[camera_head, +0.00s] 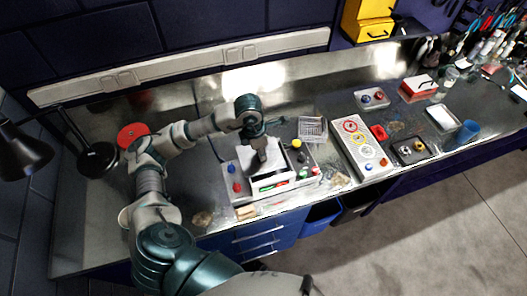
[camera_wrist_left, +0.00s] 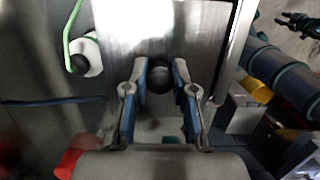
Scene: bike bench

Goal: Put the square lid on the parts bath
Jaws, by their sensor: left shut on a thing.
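The square lid (camera_head: 264,158) is a grey metal plate. In the left wrist view it is a shiny plate (camera_wrist_left: 135,25) with a dark round knob (camera_wrist_left: 160,78). My left gripper (camera_head: 254,135) reaches down over it. In the left wrist view the fingers (camera_wrist_left: 160,75) are shut on the knob from both sides. The parts bath (camera_head: 289,182) is a white box with red and green marks on its front. The lid is over it; I cannot tell whether it touches the rim. A dark claw-like shape (camera_wrist_left: 300,22), possibly my right gripper, is at the wrist view's right edge.
A wire basket (camera_head: 313,128) and a white panel (camera_head: 360,146) are to the right. The bench's front edge is close.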

